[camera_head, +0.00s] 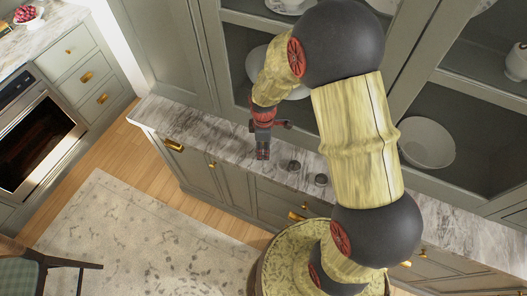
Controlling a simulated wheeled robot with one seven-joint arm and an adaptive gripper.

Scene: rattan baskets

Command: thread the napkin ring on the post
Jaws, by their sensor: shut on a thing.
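My gripper (263,153), black with red parts, points down over the marble counter, left of two small dark round things. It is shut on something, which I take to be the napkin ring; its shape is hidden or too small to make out. One dark round thing (294,165) stands on the counter just right of my gripper. A second dark round thing (321,180) stands further right. I cannot tell whether either is the post or its base. My gripper looks apart from both.
The marble counter (218,147) is narrow, with free room left of my gripper. Glass-fronted cabinets with white dishes (427,143) rise behind it. An oven (36,135) and drawers stand at the left. A chair (50,270) is at lower left on a patterned rug (130,235).

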